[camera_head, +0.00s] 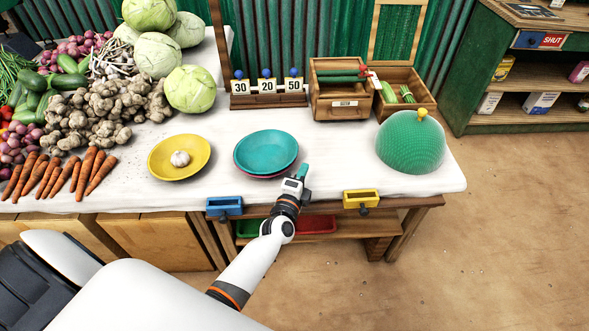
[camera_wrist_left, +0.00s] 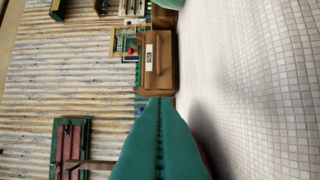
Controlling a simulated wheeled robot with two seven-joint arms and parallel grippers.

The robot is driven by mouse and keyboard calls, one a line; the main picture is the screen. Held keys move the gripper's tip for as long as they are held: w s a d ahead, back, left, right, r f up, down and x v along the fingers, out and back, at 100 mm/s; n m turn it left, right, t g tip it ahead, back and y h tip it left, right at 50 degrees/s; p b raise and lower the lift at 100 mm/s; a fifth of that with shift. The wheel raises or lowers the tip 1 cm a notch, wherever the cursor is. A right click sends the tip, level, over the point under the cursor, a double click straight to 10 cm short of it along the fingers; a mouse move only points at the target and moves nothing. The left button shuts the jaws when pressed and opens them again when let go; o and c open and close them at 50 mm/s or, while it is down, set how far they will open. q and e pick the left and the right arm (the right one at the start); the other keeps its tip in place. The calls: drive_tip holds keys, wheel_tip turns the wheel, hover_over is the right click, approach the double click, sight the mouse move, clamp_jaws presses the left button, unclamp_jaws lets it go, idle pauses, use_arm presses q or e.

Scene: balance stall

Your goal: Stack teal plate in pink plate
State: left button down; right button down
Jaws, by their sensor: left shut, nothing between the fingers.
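The teal plate (camera_head: 266,151) sits nested in the pink plate (camera_head: 268,176) on the white-covered table. Only a thin rim of the pink plate shows below the teal one. My left gripper (camera_head: 302,172) is just to the right of the plates' near right side, with its teal fingertips shut and empty. The fingers (camera_wrist_left: 160,140) fill the lower middle of the left wrist view, pressed together. No plate shows clearly in that wrist view. My right gripper is not in view.
A yellow plate (camera_head: 163,166) with a garlic bulb (camera_head: 180,158) stands left of the plates. A green mesh dome (camera_head: 411,146) stands at right, and wooden boxes (camera_head: 341,106) behind. Vegetables crowd the left. Blue (camera_head: 224,206) and yellow (camera_head: 361,199) trays hang at the front edge.

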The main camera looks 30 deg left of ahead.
sight(288, 165)
use_arm(q)
drive_tip(key=shift+a, duration=1.35)
drive_tip(key=shift+a+r, duration=0.1)
drive_tip(key=shift+a, duration=0.5)
drive_tip(key=shift+w+a+p, duration=0.1)
drive_tip(key=shift+a+p, duration=0.2)
drive_tip(key=shift+a, duration=0.25)
drive_tip(key=shift+d, duration=0.1)
